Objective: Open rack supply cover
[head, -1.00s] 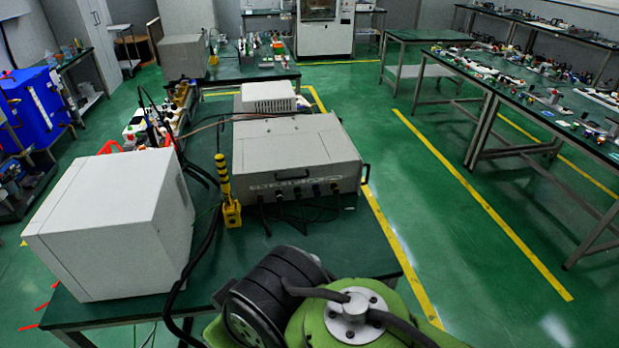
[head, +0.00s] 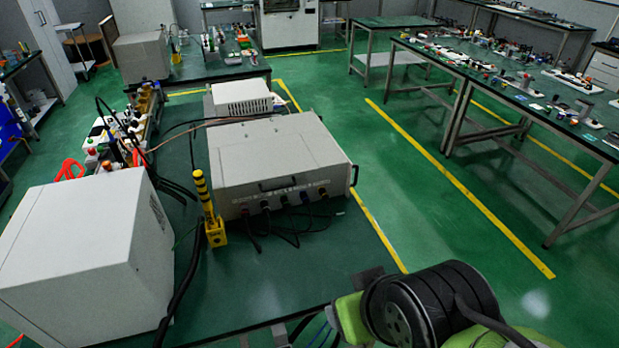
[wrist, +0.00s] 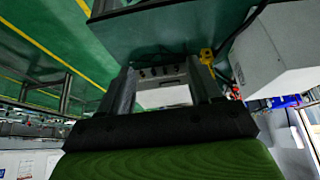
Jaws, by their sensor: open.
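The rack supply is a wide grey box (head: 270,150) on the green table in the head view. Its flat top cover (head: 275,142) lies closed. Its front panel has handles and a row of connectors with dark cables. In the wrist view the box's front (wrist: 160,73) shows upside down between the fingers. My gripper (wrist: 161,66) is open, with its two dark fingers apart and nothing seen between them but the distant box. In the head view my arm is at the bottom right, in front of the box and apart from it.
A large white box (head: 85,250) stands at the table's left. A yellow-and-black post (head: 207,205) stands just left of the rack supply, with thick black cables beside it. A small white unit (head: 241,97) sits behind. Table space (head: 330,245) in front is clear.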

